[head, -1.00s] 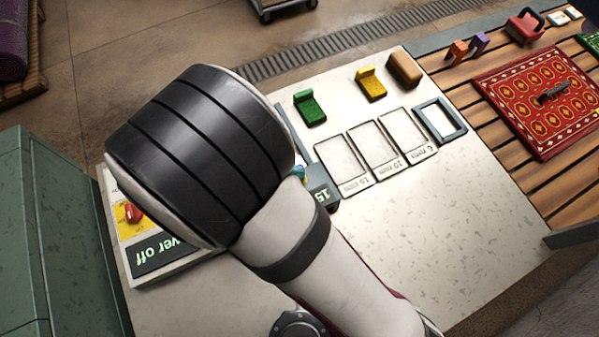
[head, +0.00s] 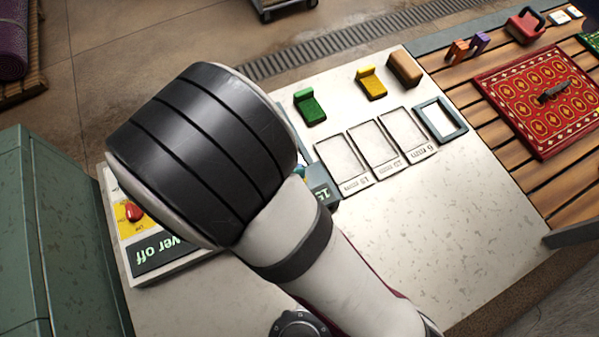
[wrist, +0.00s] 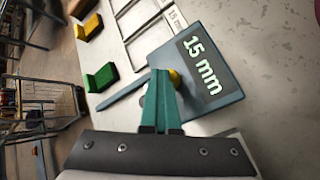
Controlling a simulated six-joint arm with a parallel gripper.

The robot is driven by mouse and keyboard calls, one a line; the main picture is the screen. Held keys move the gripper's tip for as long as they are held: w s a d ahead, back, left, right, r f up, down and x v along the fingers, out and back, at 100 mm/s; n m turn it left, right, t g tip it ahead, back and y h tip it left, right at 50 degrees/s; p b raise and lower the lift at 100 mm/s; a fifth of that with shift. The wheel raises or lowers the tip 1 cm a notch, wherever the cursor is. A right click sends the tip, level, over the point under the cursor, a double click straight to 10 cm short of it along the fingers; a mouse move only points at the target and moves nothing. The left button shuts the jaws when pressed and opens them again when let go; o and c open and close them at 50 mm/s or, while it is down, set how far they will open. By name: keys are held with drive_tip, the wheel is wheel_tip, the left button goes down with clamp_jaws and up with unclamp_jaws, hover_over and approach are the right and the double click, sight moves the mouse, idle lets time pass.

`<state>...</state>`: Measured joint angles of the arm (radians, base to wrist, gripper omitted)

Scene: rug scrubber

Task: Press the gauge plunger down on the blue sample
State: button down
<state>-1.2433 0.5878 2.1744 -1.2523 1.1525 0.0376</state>
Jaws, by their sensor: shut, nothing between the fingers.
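The gauge (wrist: 222,62) is a dark grey-blue plate with a lit display reading "15 mm" in the wrist view. Part of its display (head: 321,195) shows past my arm in the head view. The blue sample cannot be made out; my arm, fingers and the gauge cover that area.
A green block (head: 310,108), a yellow block (head: 371,84) and a brown block (head: 404,70) stand along the far table edge. Labelled outlined slots (head: 372,144) and a grey frame (head: 459,132) lie nearer. A power panel (head: 160,254) is at left. The table's right front is clear.

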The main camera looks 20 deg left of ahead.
drive_tip(key=shift+s+r, duration=0.1)
drive_tip(key=shift+r, duration=0.7)
drive_tip(key=shift+r, duration=2.55)
drive_tip(key=d+r+m+g, duration=0.2)
drive_tip(key=d+m+g, duration=0.1)
drive_tip(key=d+m, duration=0.4)
drive_tip(key=s+d+r+m+g+y, duration=0.4)
drive_tip(key=s+d+m+y, duration=0.3)
drive_tip(key=m, duration=1)
drive_tip(key=s+d, duration=0.3)
drive_tip(key=shift+r+m+y, duration=0.2)
drive_tip(key=shift+m+y, duration=0.1)
drive_tip(key=shift+m, duration=0.1)
